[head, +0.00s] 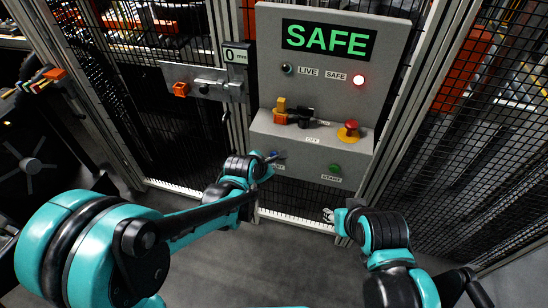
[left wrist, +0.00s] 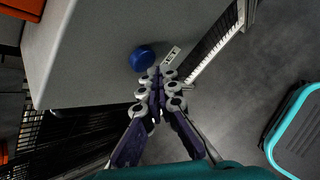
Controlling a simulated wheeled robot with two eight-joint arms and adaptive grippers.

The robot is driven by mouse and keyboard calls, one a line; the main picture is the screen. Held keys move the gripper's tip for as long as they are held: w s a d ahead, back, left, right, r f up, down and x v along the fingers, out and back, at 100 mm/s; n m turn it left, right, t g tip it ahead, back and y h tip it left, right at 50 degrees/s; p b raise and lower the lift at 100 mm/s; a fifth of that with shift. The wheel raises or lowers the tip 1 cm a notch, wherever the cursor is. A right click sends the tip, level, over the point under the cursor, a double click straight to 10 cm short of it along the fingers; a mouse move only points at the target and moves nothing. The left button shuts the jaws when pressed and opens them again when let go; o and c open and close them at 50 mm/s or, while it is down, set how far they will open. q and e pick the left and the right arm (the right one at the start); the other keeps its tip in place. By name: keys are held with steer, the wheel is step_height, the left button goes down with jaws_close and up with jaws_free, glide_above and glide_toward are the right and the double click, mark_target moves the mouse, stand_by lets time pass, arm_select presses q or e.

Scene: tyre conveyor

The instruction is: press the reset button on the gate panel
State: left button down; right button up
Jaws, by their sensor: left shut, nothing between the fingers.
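The grey gate panel (head: 381,60) stands ahead with a green SAFE display (head: 328,40). The blue button (head: 272,155) is at the lower left of the panel's lower box, above a partly covered label. In the left wrist view the blue button (left wrist: 143,58) shows whole beside a small white label (left wrist: 171,56). My left gripper (head: 266,161) is shut and empty, its fingertips close to the blue button; they also show in the left wrist view (left wrist: 155,72), just beside the button. I cannot tell whether they touch it. My right gripper (head: 328,215) is low, below the panel, its jaws unclear.
A green START button (head: 334,168) is right of the blue one. A red mushroom button on yellow (head: 350,130) and an orange-yellow switch (head: 287,114) sit above. Mesh fencing (head: 470,150) flanks the panel; grey floor lies below.

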arm_select(q)
steer(key=shift+w, duration=0.25)
steer(key=shift+w+d, duration=0.2)
steer(key=shift+w, duration=0.2)
stand_by(0.6)
steer(key=shift+s, duration=0.1)
stand_by(0.3)
steer(key=shift+s+a, duration=0.3)
steer(key=shift+s, duration=0.45)
steer(key=s, duration=0.1)
steer(key=s+a, duration=0.1)
steer(key=s, duration=0.2)
steer(key=shift+s+a, duration=0.25)
steer(key=shift+s, duration=0.1)
stand_by(0.5)
